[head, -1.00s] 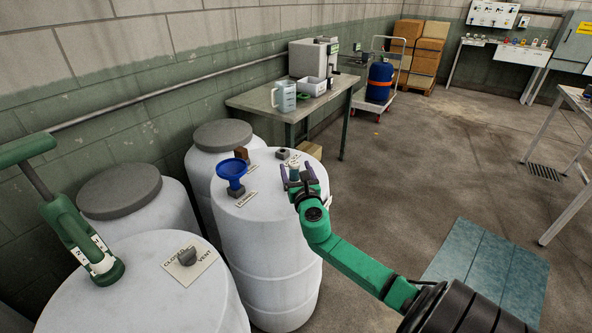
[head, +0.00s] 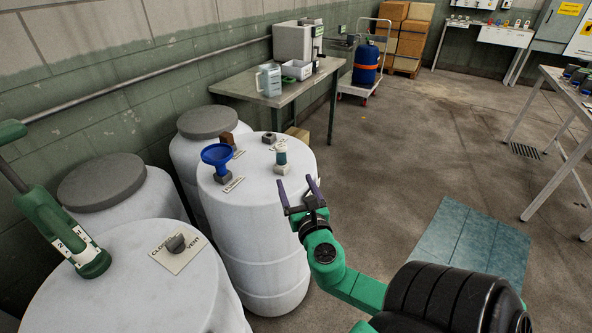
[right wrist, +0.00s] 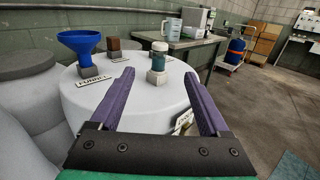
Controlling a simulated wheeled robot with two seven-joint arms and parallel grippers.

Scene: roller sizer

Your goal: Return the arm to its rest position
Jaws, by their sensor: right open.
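My right gripper (head: 297,186) is open and empty, in front of the near right edge of a white drum (head: 262,240). Its two purple fingers also show spread in the right wrist view (right wrist: 158,92). A small teal and white vial (head: 281,153) stands upright on a grey block (head: 280,168) on the drum top, beyond the fingertips and apart from them. The vial also shows in the right wrist view (right wrist: 159,54), beyond the gap between the fingers. My left gripper is in neither view.
A blue funnel (head: 217,155), a brown block (head: 227,139) and a grey nut-like block (head: 269,138) sit on the same drum. A green pump-like device (head: 65,232) and a vent knob (head: 177,243) are on the nearer drum (head: 130,290).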

